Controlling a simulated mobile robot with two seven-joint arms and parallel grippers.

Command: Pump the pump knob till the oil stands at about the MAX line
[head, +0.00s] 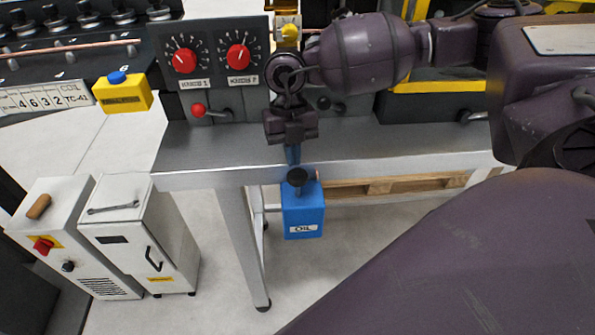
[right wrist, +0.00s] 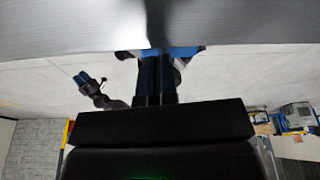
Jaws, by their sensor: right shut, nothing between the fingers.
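The blue oil box (head: 303,212), labelled OIL, stands below the front edge of the metal workbench in the head view. The black pump knob (head: 298,177) is on its top. In the right wrist view, a patch of blue (right wrist: 187,51) shows behind the fingers. What looks like my left gripper (right wrist: 88,79) is small there, its jaws unclear. No oil level or MAX line is visible.
The workbench (head: 215,150) carries a panel with two red dials (head: 238,58) and a red-knobbed lever (head: 198,109). White cabinets (head: 150,240) stand at lower left. A wooden pallet (head: 380,185) lies behind the bench. My arm hides the lower right.

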